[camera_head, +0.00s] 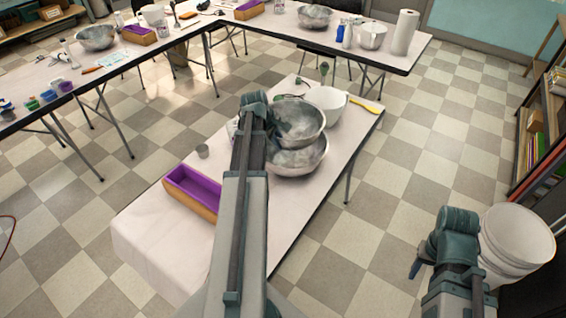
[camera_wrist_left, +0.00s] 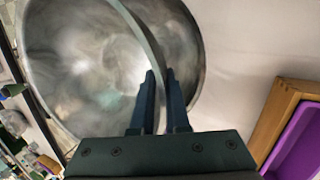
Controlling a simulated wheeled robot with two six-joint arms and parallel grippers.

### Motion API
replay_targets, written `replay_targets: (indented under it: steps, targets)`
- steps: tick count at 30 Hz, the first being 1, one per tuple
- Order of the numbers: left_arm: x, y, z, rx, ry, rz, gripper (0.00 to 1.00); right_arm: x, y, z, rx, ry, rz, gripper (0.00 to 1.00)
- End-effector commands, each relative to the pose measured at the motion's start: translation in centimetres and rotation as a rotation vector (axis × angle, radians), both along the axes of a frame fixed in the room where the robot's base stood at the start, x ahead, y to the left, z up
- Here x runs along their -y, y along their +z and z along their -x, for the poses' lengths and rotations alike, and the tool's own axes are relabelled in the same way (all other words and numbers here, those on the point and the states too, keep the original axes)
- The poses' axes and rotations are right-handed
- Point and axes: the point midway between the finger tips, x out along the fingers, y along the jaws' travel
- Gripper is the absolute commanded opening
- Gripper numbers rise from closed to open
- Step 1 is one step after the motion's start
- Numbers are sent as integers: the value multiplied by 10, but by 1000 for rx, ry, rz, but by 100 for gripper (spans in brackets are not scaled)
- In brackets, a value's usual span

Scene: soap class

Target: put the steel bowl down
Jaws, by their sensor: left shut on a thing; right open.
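A steel bowl (camera_head: 299,117) is held over the near table by my left gripper (camera_head: 267,124), which is shut on its left rim. A second steel bowl (camera_head: 299,162) sits on the table just below and in front of it in the head view; whether the two touch is hard to tell. In the left wrist view the fingers (camera_wrist_left: 160,78) pinch the thin rim of the held bowl (camera_wrist_left: 143,35), with a wide steel interior spreading behind. My right gripper (camera_head: 416,268) is low at the right, away from the table, open, with no object visible in it.
The table's front left is clear. A white bucket (camera_head: 520,240) stands at the right.

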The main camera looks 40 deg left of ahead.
Motion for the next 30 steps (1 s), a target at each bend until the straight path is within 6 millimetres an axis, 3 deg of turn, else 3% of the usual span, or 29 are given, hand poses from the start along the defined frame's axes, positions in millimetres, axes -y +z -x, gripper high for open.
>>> replay_targets:
  steps: [1,7,16,25,30]
  targets:
    - [0,-15,0,1,0,0,0,0,-15,0,0,0,0,50]
    - [0,-45,0,1,0,0,0,0,-45,0,0,0,0,50]
    - [0,-50,0,1,0,0,0,0,-50,0,0,0,0,50]
    - [0,-84,0,1,0,0,0,0,-84,0,0,0,0,50]
    - [0,-85,0,1,0,0,0,0,-85,0,0,0,0,50]
